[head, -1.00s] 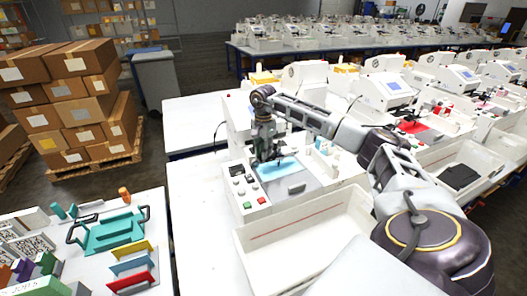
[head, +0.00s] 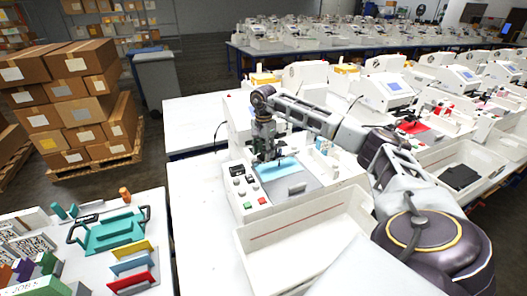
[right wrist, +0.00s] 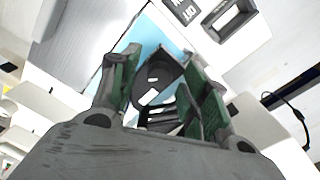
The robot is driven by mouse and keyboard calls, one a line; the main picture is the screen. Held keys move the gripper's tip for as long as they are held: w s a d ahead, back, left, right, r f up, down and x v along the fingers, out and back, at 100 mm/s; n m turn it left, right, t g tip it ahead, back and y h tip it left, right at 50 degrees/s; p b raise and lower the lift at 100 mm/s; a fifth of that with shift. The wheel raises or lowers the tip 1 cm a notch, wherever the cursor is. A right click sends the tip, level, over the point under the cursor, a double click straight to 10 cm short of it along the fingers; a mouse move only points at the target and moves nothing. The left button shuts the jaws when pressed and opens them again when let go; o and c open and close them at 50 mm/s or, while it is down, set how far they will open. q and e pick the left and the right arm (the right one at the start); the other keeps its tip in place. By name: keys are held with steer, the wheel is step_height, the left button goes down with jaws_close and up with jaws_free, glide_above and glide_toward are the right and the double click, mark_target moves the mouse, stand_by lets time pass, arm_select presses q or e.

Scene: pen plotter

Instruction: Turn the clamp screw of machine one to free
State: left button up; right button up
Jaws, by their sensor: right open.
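My right gripper (head: 266,156) points down over the bed by the pen carriage. In the right wrist view its green-padded fingers (right wrist: 160,85) are apart, with a dark round part (right wrist: 152,75) of the carriage between them. I cannot tell whether they touch it. The clamp screw is not clearly distinguishable. My left gripper is out of view.
A white open tray (head: 300,236) sits in front of the machine. More plotters stand to the right, one with a red sheet (head: 412,127). A side table at left holds a teal fixture (head: 112,232) and coloured plates. Stacked cartons (head: 75,95) stand at the back left.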

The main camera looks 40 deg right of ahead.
mark_target(263, 153)
steer(key=shift+r, duration=0.15)
step_height(263, 153, up, 12)
stand_by(0.7)
steer(key=shift+f, duration=0.2)
stand_by(0.4)
